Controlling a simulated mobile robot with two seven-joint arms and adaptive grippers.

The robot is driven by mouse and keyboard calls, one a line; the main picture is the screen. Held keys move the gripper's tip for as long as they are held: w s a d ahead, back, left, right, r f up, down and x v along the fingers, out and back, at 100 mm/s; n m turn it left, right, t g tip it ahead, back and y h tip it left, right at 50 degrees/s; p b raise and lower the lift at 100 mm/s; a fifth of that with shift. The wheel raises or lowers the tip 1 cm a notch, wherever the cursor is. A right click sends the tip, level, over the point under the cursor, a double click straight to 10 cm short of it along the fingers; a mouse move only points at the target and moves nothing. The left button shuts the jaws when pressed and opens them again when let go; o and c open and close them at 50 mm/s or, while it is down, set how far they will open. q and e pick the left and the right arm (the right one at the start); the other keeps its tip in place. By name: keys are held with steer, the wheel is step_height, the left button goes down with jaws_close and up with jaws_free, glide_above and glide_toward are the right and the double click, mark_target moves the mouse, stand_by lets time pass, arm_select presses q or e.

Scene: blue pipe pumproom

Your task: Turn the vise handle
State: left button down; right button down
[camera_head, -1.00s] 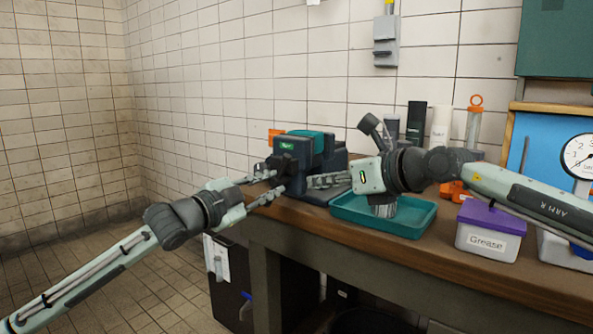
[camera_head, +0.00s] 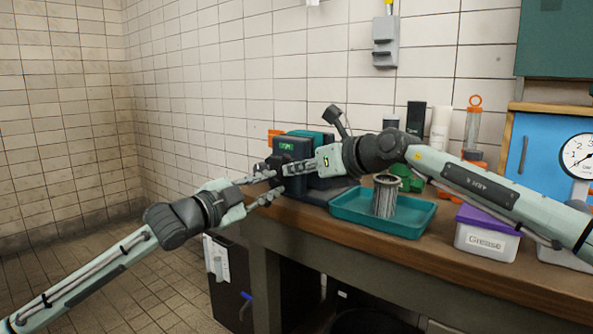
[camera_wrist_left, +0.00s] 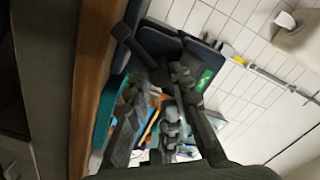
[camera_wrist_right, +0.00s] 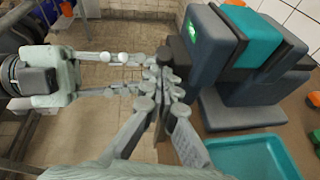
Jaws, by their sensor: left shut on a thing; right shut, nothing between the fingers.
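The vise (camera_head: 289,147) is a dark blue-grey block with a teal top at the left end of the bench; it also shows in the right wrist view (camera_wrist_right: 212,40). Its handle is a dark bar at the front, partly hidden by fingers in the right wrist view (camera_wrist_right: 161,128). My left gripper (camera_head: 272,187) reaches in from the left and is shut on the handle, its two fingers on either side. My right gripper (camera_head: 284,170) is shut and empty in front of the vise, its fingertips close to the left fingertips and the handle (camera_wrist_right: 165,88). Exact contact there is unclear.
A teal tray (camera_head: 413,228) holding a metal cylinder (camera_head: 385,196) stands right of the vise. A purple-lidded grease box (camera_head: 487,238), bottles (camera_head: 440,128) and a gauge board (camera_head: 543,150) are farther right. Open floor lies left of the wooden bench (camera_head: 350,245).

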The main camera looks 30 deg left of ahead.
arm_select(q)
steer(key=shift+s+d+f, duration=0.1)
steer(key=shift+d+f, duration=0.15)
steer(key=shift+d, duration=0.1)
arm_select(e)
steer(key=shift+a+r, duration=0.25)
steer(key=shift+r, duration=0.25)
arm_select(q)
steer(key=c, duration=1.6)
jaws_free()
steer(key=o, duration=0.6)
steer(key=shift+a+r, duration=0.2)
steer(key=shift+a, duration=0.15)
arm_select(e)
steer(key=shift+a, duration=0.2)
arm_select(q)
steer(key=shift+o, duration=0.2)
